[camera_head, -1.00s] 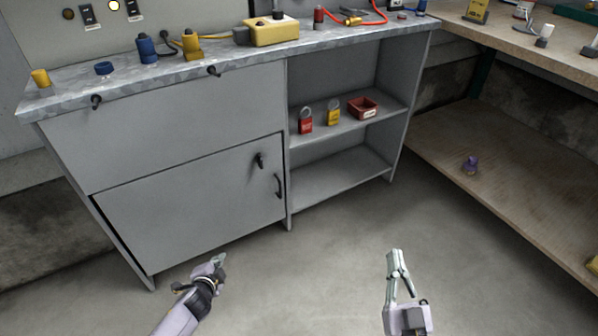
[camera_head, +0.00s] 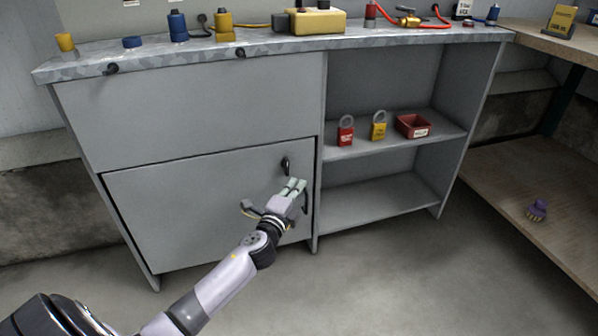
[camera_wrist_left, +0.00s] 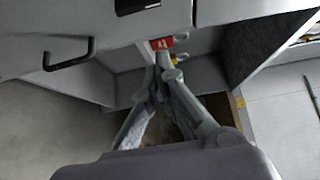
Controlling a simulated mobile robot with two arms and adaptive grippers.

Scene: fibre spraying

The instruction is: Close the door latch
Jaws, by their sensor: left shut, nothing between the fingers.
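The grey cabinet door (camera_head: 190,215) looks flush in its frame, with a thin dark gap along its edges. A black latch (camera_head: 285,165) sits near its upper right corner, and its lower end points down. A black handle is below it, partly hidden in the head view by my left gripper (camera_head: 294,187). The gripper is shut and empty, in front of the door just below the latch; I cannot tell if it touches. In the left wrist view its fingers (camera_wrist_left: 163,62) meet, the handle (camera_wrist_left: 70,55) is at left, and a black piece, likely the latch (camera_wrist_left: 137,5), is cut off at the top.
Open shelves right of the door hold a red padlock (camera_head: 345,131), a yellow padlock (camera_head: 379,126) and a red bin (camera_head: 412,126). The metal worktop (camera_head: 200,51) above carries several fittings. A wooden bench (camera_head: 540,170) stands at right. The floor in front is clear.

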